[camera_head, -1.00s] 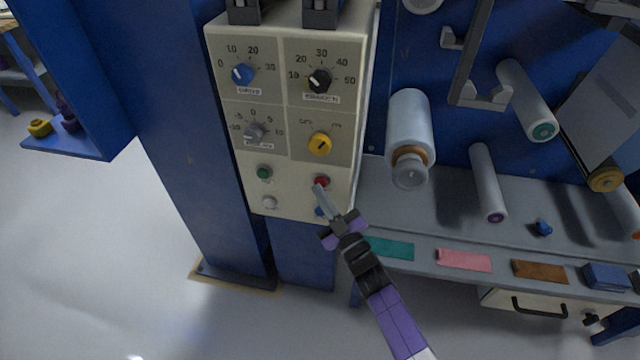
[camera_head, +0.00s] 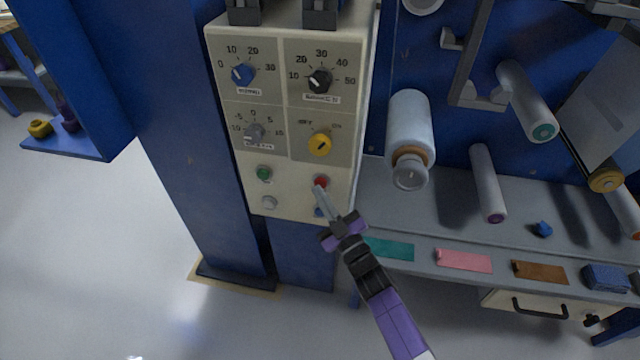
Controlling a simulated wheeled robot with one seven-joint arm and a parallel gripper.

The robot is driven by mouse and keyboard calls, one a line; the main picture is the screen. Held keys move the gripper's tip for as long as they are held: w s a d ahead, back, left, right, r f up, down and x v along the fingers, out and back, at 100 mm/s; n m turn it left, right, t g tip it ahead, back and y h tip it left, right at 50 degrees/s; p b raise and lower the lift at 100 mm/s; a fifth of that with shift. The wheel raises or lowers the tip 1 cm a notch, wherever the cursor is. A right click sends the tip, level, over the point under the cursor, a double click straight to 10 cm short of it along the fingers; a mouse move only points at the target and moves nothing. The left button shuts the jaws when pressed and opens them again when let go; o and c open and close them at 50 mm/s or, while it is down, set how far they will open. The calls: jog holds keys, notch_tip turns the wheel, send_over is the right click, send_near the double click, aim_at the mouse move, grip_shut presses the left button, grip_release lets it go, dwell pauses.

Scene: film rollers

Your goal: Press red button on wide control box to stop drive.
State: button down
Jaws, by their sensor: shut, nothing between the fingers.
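The wide control box (camera_head: 297,205) is a cream panel on a blue post, with knobs above and small buttons below. My gripper (camera_head: 319,190) is shut and empty, reaching up from below right.
A green button (camera_head: 264,173) and a white button (camera_head: 269,202) sit left of the red one. Rollers (camera_head: 410,140) and a grey shelf (camera_head: 440,215) stand to the right.

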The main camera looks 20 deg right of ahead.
jog(key=shift+s+a, duration=0.3)
jog(key=shift+s, duration=0.1)
jog(key=s+a, duration=0.1)
jog(key=s, duration=0.1)
jog(key=s+a, duration=0.2)
jog(key=shift+p, duration=0.35)
dwell(0.9)
